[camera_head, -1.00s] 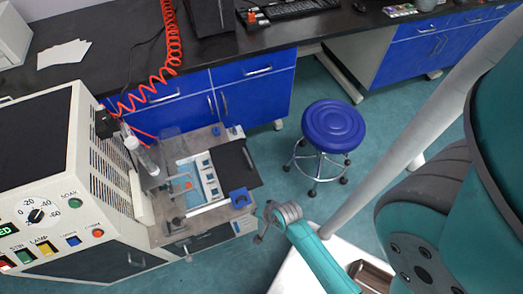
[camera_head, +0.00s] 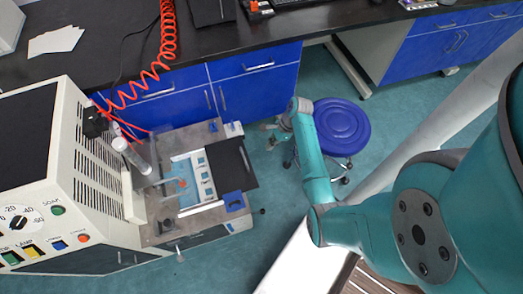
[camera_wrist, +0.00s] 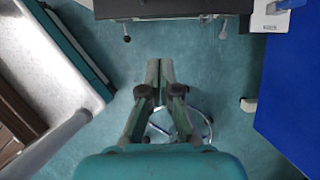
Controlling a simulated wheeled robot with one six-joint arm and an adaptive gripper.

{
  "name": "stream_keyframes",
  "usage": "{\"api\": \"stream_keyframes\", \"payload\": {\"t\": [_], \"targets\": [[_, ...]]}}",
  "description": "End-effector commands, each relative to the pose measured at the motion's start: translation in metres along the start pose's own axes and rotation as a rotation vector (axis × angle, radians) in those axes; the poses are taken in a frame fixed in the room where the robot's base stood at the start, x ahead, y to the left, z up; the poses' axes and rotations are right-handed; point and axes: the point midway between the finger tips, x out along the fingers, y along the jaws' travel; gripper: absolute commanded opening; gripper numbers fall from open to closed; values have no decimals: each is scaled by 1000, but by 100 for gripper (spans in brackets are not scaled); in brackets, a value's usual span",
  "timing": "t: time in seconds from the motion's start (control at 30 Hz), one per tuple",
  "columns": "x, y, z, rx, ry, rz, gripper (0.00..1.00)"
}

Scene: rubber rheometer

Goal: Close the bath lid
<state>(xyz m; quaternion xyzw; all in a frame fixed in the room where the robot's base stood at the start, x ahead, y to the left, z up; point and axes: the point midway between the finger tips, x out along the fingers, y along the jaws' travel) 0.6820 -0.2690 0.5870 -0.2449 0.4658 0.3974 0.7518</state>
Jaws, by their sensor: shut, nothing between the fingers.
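The bath lid (camera_head: 232,160) is a dark flat plate at the right side of the open bath (camera_head: 192,182). It stands open, and the pale inside of the bath with its small parts shows in the head view. A blue block (camera_head: 234,201) sits at the lid's near end. My gripper (camera_head: 271,133) is to the right of the lid, apart from it, by the stool. In the wrist view my gripper (camera_wrist: 160,66) is shut and empty over the floor. The lid itself cannot be made out clearly there.
The blue stool (camera_head: 342,126) stands right of my gripper, partly behind my arm. Blue cabinets (camera_head: 258,92) under the black bench are behind. The cream machine (camera_head: 50,160) with its dials is left of the bath.

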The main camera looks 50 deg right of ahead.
Motion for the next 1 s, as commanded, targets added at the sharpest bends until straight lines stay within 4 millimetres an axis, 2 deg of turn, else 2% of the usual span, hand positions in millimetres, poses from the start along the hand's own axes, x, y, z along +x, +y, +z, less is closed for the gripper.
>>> {"api": "stream_keyframes", "payload": {"t": [0.57,0.8,1.0], "targets": [[95,2,1,-3,1,3,0],[102,1,28,-7,2,0,0],[105,1,38,-5,2,0,0]]}}
